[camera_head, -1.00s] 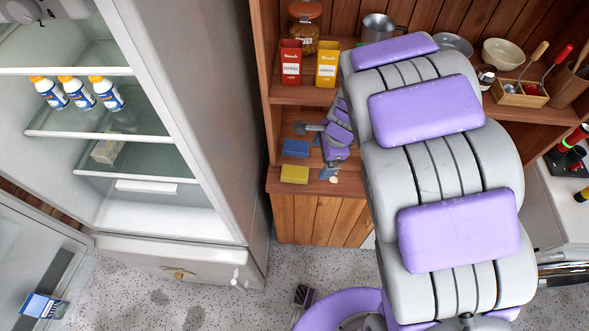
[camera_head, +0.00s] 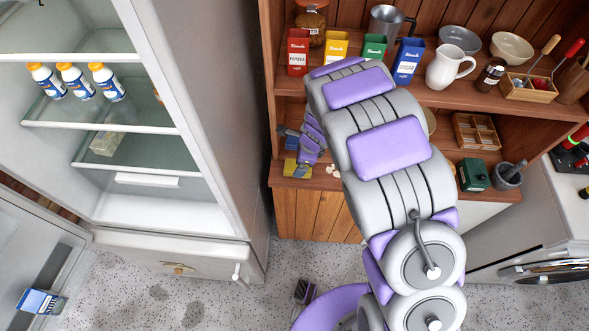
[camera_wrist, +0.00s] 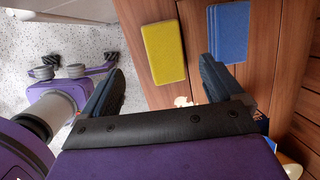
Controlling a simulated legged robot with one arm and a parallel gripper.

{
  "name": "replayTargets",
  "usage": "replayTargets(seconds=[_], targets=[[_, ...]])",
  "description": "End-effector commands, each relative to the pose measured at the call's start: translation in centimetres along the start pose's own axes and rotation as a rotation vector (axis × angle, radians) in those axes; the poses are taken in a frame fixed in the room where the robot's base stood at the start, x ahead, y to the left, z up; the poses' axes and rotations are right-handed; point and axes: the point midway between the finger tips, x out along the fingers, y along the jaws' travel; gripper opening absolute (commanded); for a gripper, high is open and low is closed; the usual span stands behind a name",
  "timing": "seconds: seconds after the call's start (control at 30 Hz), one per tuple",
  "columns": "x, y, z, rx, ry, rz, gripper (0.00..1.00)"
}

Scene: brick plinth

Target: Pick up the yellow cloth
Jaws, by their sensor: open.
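The yellow cloth (camera_head: 292,169) is a flat rectangle on the wooden lower shelf, near its front left edge. It also shows in the wrist view (camera_wrist: 163,53), beyond and between my fingers, nearer the left one. A similar blue cloth (camera_wrist: 228,47) lies to its right, apart from it, partly behind the right finger; a bit of it shows in the head view (camera_head: 291,142). My gripper (camera_wrist: 164,76) is open and empty, with its fingers short of the yellow cloth. In the head view my gripper (camera_head: 293,150) is over the cloths, hiding part of both.
Small pale pieces (camera_head: 333,170) lie on the shelf right of the gripper. The upper shelf (camera_head: 455,100) above holds several boxes and a white jug (camera_head: 448,66). An open fridge (camera_head: 125,170) stands at left. Speckled floor lies below the shelf edge.

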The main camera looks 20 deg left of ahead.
Motion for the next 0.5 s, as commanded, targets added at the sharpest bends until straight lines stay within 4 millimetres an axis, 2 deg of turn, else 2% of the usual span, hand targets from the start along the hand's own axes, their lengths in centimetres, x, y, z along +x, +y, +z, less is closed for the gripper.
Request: replayTargets(seconds=[0.03, 0.1, 0.33, 0.5], targets=[[1.1, 0.1, -0.2, 0.003, -0.002, 0.001, 0.94], [1.9, 0.0, -0.3, 0.002, -0.005, -0.001, 0.94], [3.5, -0.2, 0.0, 0.002, -0.001, -0.002, 0.94], [6.0, -0.7, 0.0, 0.002, 0.003, -0.001, 0.94]])
